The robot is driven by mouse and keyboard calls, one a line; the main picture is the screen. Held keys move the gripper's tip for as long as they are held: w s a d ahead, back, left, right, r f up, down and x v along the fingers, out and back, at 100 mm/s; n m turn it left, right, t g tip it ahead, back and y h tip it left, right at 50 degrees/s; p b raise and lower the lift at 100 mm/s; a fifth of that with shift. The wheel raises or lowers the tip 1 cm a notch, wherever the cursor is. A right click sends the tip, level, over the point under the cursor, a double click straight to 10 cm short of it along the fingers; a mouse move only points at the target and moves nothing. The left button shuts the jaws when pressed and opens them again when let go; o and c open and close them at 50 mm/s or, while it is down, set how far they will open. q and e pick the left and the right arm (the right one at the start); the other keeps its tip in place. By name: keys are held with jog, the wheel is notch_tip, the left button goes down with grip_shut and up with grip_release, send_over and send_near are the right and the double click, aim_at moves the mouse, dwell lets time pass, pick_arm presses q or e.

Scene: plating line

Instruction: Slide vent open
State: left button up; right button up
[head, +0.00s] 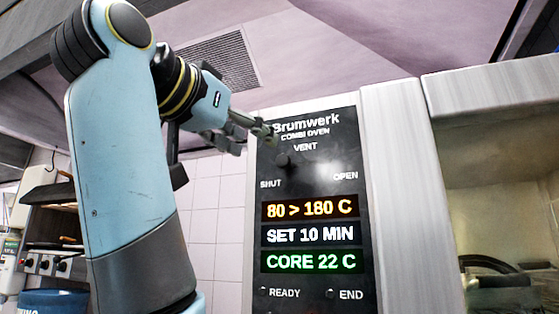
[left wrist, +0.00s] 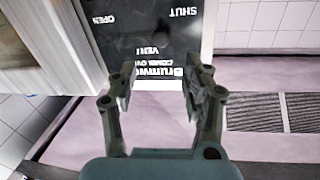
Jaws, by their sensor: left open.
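The combi oven's dark control panel (head: 320,185) faces me, with a VENT label above SHUT at the left and OPEN at the right. A small dark vent knob (head: 283,160) sits on the SHUT side. My left gripper (head: 262,132) is open and empty at the panel's upper left, above the knob. In the left wrist view the panel (left wrist: 135,14) appears upside down beyond my open left gripper (left wrist: 158,85), and a dark knob (left wrist: 161,28) shows faintly between SHUT and OPEN. Nothing is between the fingers. My right gripper is out of view.
Displays on the panel read 80 > 180 C, SET 10 MIN and CORE 22 C. A pale metal post (head: 400,190) stands right of the panel, with an open recess (head: 500,220) beyond it. A ceiling vent grille (head: 218,62) is behind my arm.

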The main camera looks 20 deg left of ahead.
aim_at(281, 160)
pick_arm(q)
jog(key=w+p, duration=0.1)
jog(key=w, duration=0.2)
jog(key=w+d+p, duration=0.1)
jog(key=w, duration=0.5)
jog(key=shift+d+p, duration=0.3)
jog(key=shift+p, duration=0.1)
jog(key=shift+w+f, duration=0.15)
jog(key=shift+w, duration=0.35)
jog(key=shift+d, duration=0.1)
grip_shut()
